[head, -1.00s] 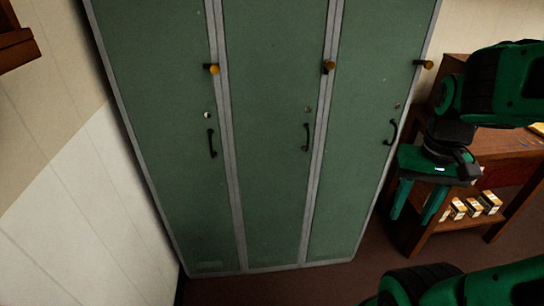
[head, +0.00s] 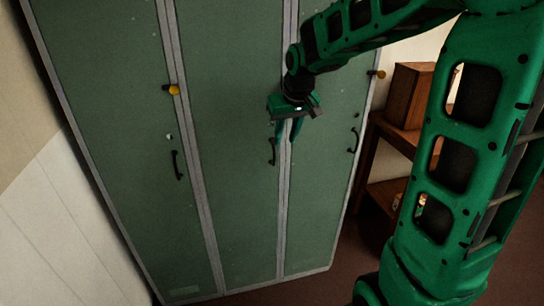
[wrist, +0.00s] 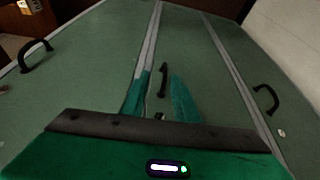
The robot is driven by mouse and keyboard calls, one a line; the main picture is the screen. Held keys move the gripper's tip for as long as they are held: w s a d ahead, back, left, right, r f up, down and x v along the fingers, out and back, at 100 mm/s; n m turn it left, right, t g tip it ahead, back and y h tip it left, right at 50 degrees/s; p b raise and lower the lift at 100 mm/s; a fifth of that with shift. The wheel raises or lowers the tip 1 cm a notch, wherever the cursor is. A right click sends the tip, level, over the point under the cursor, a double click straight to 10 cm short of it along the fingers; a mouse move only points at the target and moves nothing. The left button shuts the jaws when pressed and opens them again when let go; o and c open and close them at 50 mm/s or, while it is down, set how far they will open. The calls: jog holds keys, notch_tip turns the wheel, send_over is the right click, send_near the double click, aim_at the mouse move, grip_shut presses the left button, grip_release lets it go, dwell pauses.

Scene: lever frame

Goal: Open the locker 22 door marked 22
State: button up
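The green locker bank has three tall doors, all shut: left (head: 110,150), middle (head: 235,90) and right (head: 320,150). No number 22 is legible on any door. Black handles sit on the left door (head: 177,165), middle door (head: 272,152) and right door (head: 353,140). My gripper (head: 287,130) is open and empty in front of the middle door's right edge, pointing down beside its handle. In the wrist view the middle handle (wrist: 163,80) appears between the two green fingers, beyond them. Contact cannot be told.
Yellow-tipped knobs stick out on the left door (head: 173,90) and near the right door's edge (head: 378,74); my arm hides the middle one. A wooden desk (head: 395,135) stands right of the lockers. A pale wall (head: 60,220) is at left. Brown floor (head: 320,290) lies in front.

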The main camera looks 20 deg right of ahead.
aim_at(274, 153)
jog(key=x, duration=0.3)
jog(key=w+x, duration=0.1)
jog(key=x, duration=0.3)
jog(key=a+x, duration=0.1)
jog(key=x, duration=0.3)
jog(key=shift+w+a+r, duration=0.1)
jog(key=shift+w+r, duration=0.1)
jog(key=shift+w, duration=0.3)
grip_shut()
dwell(0.9)
